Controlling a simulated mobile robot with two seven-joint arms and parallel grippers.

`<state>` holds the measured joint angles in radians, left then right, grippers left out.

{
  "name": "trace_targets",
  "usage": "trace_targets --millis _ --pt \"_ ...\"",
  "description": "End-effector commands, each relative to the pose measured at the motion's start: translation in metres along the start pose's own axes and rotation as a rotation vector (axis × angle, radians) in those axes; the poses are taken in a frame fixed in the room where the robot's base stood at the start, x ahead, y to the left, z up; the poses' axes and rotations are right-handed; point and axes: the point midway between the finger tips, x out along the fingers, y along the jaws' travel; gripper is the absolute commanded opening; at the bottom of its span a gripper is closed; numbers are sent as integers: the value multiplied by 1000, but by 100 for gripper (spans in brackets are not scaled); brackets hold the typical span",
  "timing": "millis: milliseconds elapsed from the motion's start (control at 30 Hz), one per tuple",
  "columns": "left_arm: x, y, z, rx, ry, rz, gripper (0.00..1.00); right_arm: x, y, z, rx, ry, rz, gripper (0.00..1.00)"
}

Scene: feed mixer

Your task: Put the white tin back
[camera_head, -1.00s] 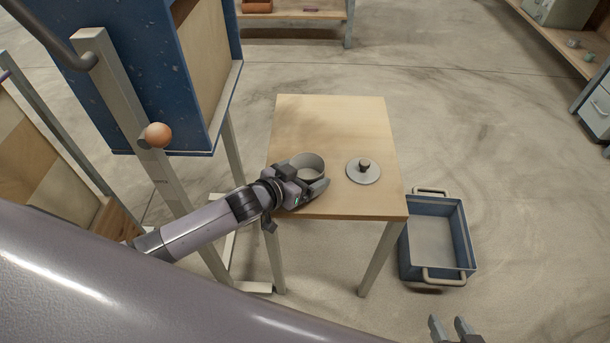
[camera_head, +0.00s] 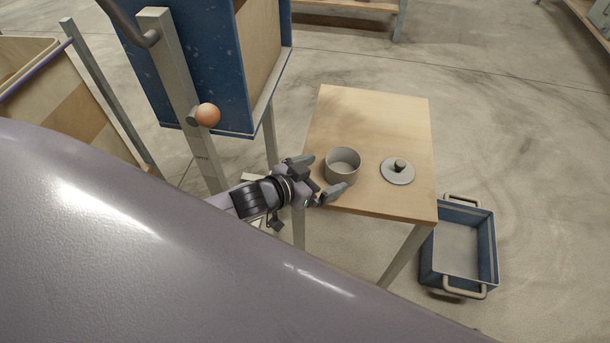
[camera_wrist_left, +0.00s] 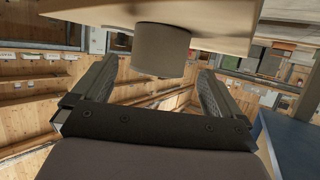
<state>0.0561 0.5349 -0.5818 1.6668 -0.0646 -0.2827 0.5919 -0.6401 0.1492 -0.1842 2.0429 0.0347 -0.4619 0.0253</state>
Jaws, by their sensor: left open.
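A round, open pale grey-white tin (camera_head: 342,166) stands upright on the small wooden table (camera_head: 385,120), near its left front edge. Its lid (camera_head: 397,171), a flat disc with a dark knob, lies on the table to the right of it. My left gripper (camera_head: 325,176) is open and empty at the table's left edge, its fingers pointing toward the tin and apart from it. In the left wrist view the tin (camera_wrist_left: 161,50) shows ahead between the two spread fingers of the gripper (camera_wrist_left: 155,85). My right gripper is not in view.
A blue mixer body (camera_head: 225,65) on a metal frame with an orange ball-ended handle (camera_head: 207,115) stands left of the table. A blue tray with handles (camera_head: 489,245) sits on the floor at the right. The table's back half is clear.

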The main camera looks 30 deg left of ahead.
Motion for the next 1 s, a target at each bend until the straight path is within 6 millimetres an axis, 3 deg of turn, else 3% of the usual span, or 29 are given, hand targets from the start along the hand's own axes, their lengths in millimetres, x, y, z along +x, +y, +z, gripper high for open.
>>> trace_targets --millis 200,533,800,1000 --pt "-34 0 0 -1 -3 0 100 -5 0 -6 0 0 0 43" --pt "-55 8 6 -13 -9 -2 100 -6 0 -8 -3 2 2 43" --pt "-97 50 53 -95 -117 -65 100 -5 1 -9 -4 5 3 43" --pt "-132 62 85 -122 -217 -123 100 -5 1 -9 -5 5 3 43"
